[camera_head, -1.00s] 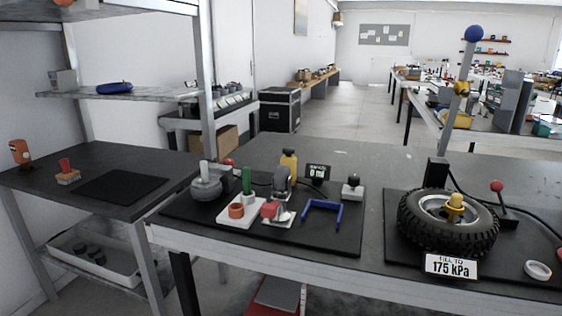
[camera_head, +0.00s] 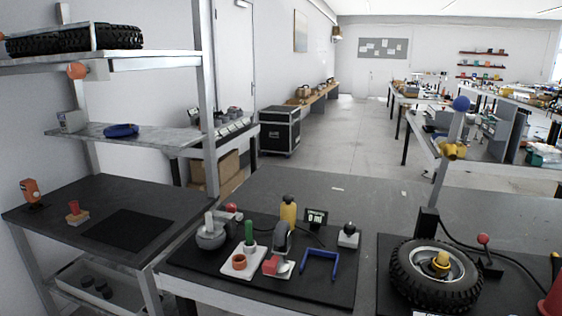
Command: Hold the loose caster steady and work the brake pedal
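The loose caster (camera_head: 282,236), a dark wheel in a grey fork, stands on the black mat (camera_head: 342,292) on the front table. A red brake pedal (camera_head: 271,267) sticks out low at its front left. The caster looks upright beside a white tray (camera_head: 230,270) that holds a green-handled piece (camera_head: 249,236) and an orange ring (camera_head: 239,262). Neither of my grippers is in view, and nothing is seen touching the caster.
A blue U-shaped frame (camera_head: 320,262) lies right of the caster. A yellow bottle (camera_head: 288,210) and small display (camera_head: 316,217) stand behind it. A grey round piece (camera_head: 210,236) is at left. A tyred wheel (camera_head: 402,270) lies further right. Free tabletop lies behind the mat.

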